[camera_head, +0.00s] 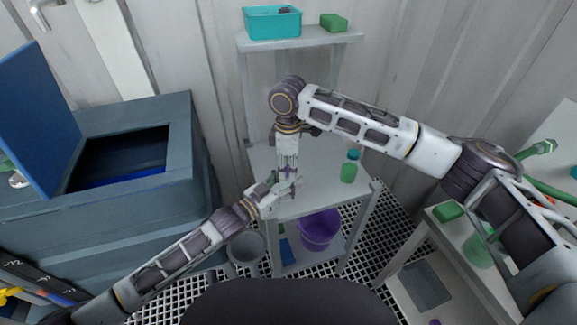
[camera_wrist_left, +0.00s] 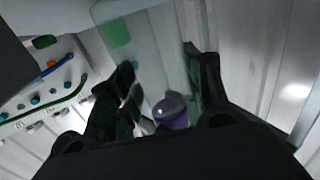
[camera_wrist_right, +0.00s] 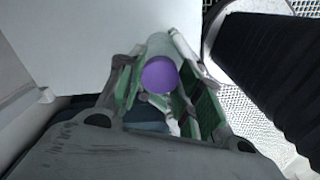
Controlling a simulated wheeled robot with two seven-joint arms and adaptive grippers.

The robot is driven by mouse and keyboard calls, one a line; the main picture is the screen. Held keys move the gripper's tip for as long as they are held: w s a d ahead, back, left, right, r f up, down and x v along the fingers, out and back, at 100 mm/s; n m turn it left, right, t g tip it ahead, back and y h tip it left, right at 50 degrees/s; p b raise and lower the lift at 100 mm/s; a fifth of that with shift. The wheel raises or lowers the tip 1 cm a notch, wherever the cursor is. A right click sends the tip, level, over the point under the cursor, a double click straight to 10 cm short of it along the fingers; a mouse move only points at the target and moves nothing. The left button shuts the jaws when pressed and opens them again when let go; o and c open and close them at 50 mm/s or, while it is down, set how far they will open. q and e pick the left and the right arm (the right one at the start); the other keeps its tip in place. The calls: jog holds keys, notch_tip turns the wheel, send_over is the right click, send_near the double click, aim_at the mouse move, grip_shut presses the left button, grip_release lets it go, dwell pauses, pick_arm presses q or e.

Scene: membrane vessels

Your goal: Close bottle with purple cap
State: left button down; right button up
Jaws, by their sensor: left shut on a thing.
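The purple cap (camera_wrist_right: 160,75) shows as a round disc between the fingers of my right gripper (camera_wrist_right: 165,85) in the right wrist view. A pale shape behind it may be the bottle. In the head view my right gripper (camera_head: 287,170) points straight down over the left side of the grey table. My left gripper (camera_head: 280,188) reaches in from the lower left just beneath it and is shut on what seems to be the bottle. The bottle is mostly hidden by the fingers. I cannot tell whether my right fingers touch the cap.
A green bottle with a teal cap (camera_head: 349,167) stands on the table (camera_head: 325,195), right of my grippers. A purple bucket (camera_head: 319,230) is on the lower shelf. A teal bin (camera_head: 272,24) and green block (camera_head: 333,22) are on the upper shelf. An open blue-grey container (camera_head: 185,120) stands left.

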jog(key=c, duration=0.6)
jog(key=o, duration=1.2)
jog(key=shift+o, duration=0.2)
jog(key=shift+r, duration=0.15)
notch_tip(320, 180, up, 12)
pick_arm(q)
jog(key=c, duration=0.6)
grip_release()
